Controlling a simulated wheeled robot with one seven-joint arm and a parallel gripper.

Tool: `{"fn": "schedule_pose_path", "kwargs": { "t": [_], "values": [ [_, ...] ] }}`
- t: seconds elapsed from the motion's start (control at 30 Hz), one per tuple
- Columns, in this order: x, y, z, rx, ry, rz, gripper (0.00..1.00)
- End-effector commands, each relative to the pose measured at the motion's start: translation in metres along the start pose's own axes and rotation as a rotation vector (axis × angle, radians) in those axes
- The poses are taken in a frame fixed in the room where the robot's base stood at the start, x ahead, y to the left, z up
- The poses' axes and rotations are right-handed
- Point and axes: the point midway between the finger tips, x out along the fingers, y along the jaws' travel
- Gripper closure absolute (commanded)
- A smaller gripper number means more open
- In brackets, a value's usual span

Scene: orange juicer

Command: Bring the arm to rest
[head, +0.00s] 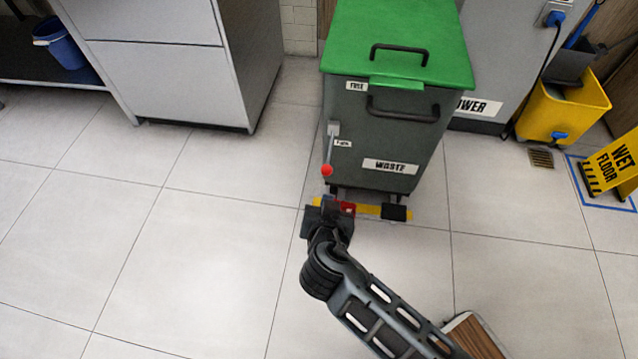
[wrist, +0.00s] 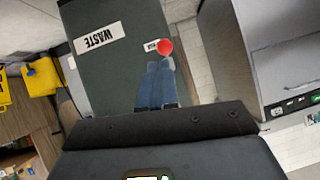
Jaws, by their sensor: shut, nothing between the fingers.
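My arm reaches up from the lower right of the head view, and my gripper (head: 335,205) is at the foot of the waste bin. In the wrist view my gripper (wrist: 160,66) shows two blue-grey fingers side by side, shut and empty. The dark grey waste bin (head: 395,135) has a green lid, closed; it also fills much of the wrist view (wrist: 105,75). A lever with a red knob (head: 327,170) hangs on its front left. The knob also shows in the wrist view (wrist: 165,46), just beyond the fingertips; I cannot tell if they touch.
A yellow bar (head: 368,210) with a black end runs along the bin's foot. A grey cabinet (head: 165,70) stands left. A yellow mop bucket (head: 560,110) and yellow wet-floor sign (head: 612,165) are right. The tiled floor at left is clear.

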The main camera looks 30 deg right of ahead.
Motion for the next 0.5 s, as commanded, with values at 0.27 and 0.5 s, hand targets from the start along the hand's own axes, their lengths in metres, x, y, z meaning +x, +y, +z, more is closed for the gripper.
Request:
{"fn": "schedule_pose_path", "kwargs": {
  "t": [0.27,0.5],
  "values": [
    [-0.002,0.002,0.002,-0.004,-0.005,-0.004,1.00],
    [-0.038,0.035,0.038,-0.089,-0.094,-0.110,1.00]
  ]
}}
